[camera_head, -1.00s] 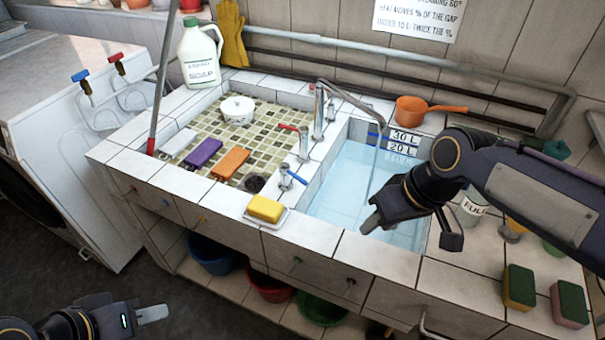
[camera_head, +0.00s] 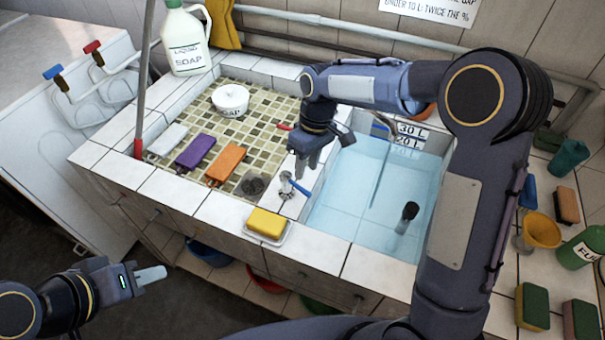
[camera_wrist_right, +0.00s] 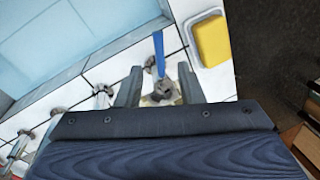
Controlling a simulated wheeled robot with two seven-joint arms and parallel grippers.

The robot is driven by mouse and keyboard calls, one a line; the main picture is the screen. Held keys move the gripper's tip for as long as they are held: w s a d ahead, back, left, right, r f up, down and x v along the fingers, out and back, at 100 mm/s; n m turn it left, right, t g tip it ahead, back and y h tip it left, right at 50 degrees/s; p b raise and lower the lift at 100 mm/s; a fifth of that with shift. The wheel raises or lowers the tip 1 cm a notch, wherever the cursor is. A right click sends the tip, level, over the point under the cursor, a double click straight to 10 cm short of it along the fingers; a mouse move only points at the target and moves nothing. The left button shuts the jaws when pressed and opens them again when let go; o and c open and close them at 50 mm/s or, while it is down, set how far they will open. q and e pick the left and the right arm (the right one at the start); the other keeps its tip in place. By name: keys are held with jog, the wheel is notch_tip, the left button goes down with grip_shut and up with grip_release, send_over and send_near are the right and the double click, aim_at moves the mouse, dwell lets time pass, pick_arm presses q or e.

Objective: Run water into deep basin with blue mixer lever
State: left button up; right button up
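The blue mixer lever (camera_head: 300,187) sits on a metal tap on the ledge between the two basins; it also shows in the right wrist view (camera_wrist_right: 159,55). My right gripper (camera_head: 303,168) is open just above this tap. In the right wrist view its two fingers (camera_wrist_right: 158,88) stand on either side of the tap body, with no grip visible. The deep basin (camera_head: 341,235) holds clear blue water, and a thin streak like a water stream (camera_head: 380,175) drops from the spout. My left gripper (camera_head: 150,275) is low at the left, away from the sink; its finger gap is unclear.
A yellow sponge (camera_head: 266,222) lies on a dish at the front edge. A dark upright piece (camera_head: 408,212) stands in the water. A red lever (camera_head: 285,127) is behind my gripper.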

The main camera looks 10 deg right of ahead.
aim_at(296, 186)
jog(key=f, duration=0.6)
jog(key=shift+s+a, duration=0.25)
jog(key=shift+a, duration=0.15)
jog(key=shift+c, duration=0.4)
grip_shut()
